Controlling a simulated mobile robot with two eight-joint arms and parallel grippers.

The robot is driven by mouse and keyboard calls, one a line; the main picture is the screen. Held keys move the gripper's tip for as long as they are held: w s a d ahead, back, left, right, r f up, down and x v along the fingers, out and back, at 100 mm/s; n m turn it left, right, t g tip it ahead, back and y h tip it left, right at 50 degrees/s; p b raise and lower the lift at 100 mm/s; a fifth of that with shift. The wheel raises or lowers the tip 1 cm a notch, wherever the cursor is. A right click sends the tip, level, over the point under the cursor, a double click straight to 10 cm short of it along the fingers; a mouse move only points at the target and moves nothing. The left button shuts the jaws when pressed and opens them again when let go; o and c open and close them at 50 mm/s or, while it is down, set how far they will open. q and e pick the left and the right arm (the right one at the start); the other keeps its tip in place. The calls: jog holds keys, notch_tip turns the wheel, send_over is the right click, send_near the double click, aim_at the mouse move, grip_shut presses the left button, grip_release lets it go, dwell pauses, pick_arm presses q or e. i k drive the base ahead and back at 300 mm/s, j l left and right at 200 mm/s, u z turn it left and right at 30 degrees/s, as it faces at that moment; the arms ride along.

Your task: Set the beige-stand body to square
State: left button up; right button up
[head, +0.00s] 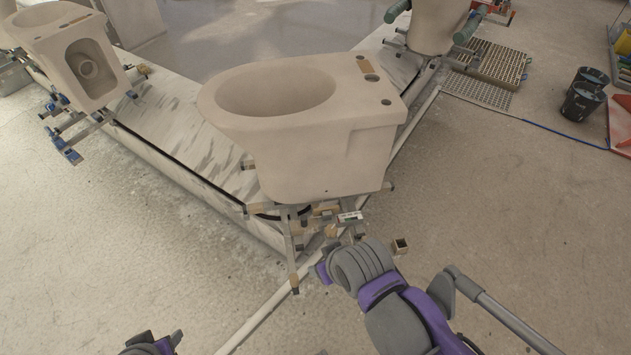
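The beige-stand body (320,150) is a large pale toilet bowl in the middle of the head view. It sits upright on a metal stand (290,240) with beige pads, at the near corner of the carousel. It looks turned at an angle to the platform edges, but I cannot tell how far from square. My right arm reaches in from the lower right to the stand's near side. My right gripper (345,232) is by the stand arms, its fingers mostly hidden or hard to separate from them. My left gripper (155,343) is at the bottom edge, cut off, away from the stand.
The marbled platform (190,130) carries another body (75,55) on a blue-padded stand at left and one (435,22) on a green-padded stand at back right. Dark buckets (585,95) and a floor grating (490,75) are at right. The near floor is mostly clear.

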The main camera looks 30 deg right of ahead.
aim_at(314, 128)
jog(key=z, duration=1.05)
jog(key=k+l, duration=0.05)
jog(key=l, duration=0.05)
